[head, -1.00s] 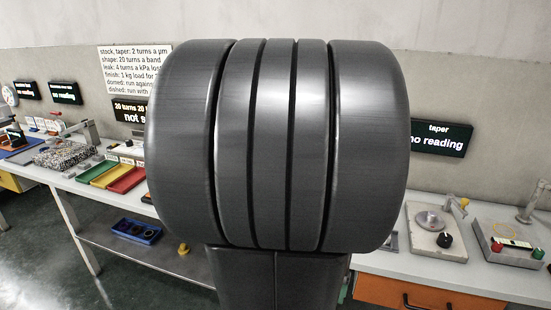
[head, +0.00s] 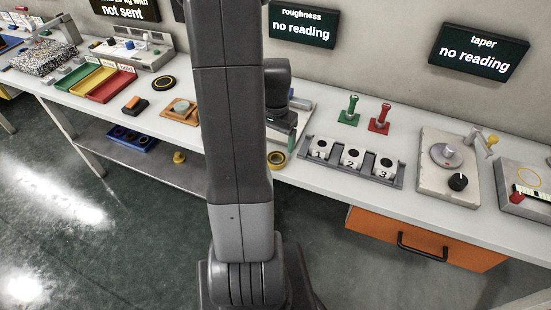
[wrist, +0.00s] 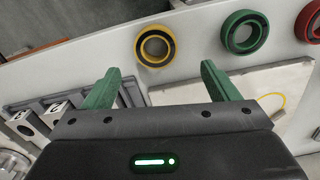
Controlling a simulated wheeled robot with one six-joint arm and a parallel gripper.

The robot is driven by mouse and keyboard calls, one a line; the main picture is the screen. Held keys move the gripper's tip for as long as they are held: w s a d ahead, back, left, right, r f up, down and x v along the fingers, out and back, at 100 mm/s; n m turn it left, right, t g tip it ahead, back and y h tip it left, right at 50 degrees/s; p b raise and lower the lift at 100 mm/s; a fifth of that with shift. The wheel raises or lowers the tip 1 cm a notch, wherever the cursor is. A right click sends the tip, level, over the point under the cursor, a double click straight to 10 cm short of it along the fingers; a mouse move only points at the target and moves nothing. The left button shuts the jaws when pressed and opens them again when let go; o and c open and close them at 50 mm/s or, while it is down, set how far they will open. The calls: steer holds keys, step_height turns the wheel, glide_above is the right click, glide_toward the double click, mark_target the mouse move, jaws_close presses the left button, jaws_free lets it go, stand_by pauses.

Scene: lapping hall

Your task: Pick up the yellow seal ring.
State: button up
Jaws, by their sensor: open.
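The yellow seal ring (head: 277,159) lies flat near the front edge of the white bench, partly hidden by my arm in the head view. In the wrist view the yellow seal ring (wrist: 140,47) is just beyond my fingertips, roughly centred between them. My gripper (wrist: 157,70) is open, with two green fingers apart and nothing between them. In the head view my gripper (head: 290,143) is over the bench beside the ring, its fingers largely hidden.
A green ring (wrist: 228,32) and a red ring (wrist: 302,22) lie beside the yellow one in the wrist view. A rack of numbered blocks (head: 351,173), green (head: 349,111) and red (head: 380,118) handled pieces, and a grey machine (head: 434,178) stand to the right.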

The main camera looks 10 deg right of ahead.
mark_target(277, 155)
steer(key=shift+s+d+f+p, duration=0.1)
steer(key=shift+s+f+p, duration=0.05)
steer(key=shift+f, duration=1.55)
steer(key=shift+s+f+p, duration=0.15)
steer(key=shift+f, duration=1.55)
steer(key=c, duration=1.1)
